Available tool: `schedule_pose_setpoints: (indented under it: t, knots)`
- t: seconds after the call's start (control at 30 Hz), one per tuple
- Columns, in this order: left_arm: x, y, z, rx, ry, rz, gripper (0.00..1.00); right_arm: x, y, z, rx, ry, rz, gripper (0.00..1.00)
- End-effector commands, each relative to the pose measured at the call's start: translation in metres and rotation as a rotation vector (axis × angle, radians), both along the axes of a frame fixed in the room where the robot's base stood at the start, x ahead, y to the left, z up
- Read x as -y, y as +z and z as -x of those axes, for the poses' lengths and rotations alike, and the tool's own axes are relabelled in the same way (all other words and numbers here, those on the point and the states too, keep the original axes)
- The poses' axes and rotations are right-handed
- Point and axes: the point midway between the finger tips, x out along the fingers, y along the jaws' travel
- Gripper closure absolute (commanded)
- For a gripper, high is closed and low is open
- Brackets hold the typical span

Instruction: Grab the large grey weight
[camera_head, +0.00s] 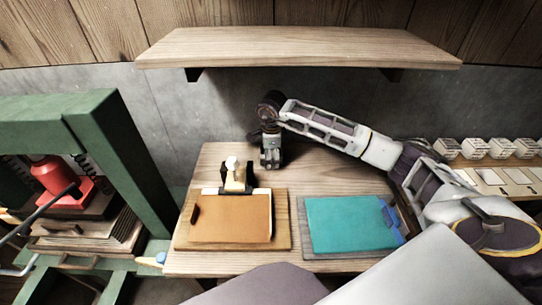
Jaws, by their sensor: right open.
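My right gripper (271,164) points down over the far middle of the wooden table (335,177), its arm reaching in from the right. It is open, and I see nothing held in it. I cannot clearly make out a large grey weight; the gripper may hide part of the table behind it. My left gripper is not in view.
An orange-brown board (231,218) and a teal board (349,224) lie at the table's front. A small cream-and-black object (236,180) stands behind the orange one. A green press frame (138,160) stands left, a wall shelf (300,47) hangs above, and several pale blocks (475,148) sit right.

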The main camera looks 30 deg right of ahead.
Motion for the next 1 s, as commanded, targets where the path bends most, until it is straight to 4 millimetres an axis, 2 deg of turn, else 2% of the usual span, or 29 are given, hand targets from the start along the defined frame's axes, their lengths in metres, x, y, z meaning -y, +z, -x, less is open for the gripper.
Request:
schedule_pose_setpoints:
  t: [0.27,0.87,1.0]
  knots:
    - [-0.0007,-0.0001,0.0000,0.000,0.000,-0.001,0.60,-0.0002,0.0003,0.0001,0.000,0.000,0.000,0.16]
    - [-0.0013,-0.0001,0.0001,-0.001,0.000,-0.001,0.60,-0.0002,0.0000,0.0003,-0.001,0.000,0.000,0.91]
    - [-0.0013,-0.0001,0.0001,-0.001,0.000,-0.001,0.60,-0.0002,0.0012,-0.0003,0.001,0.000,-0.001,0.91]
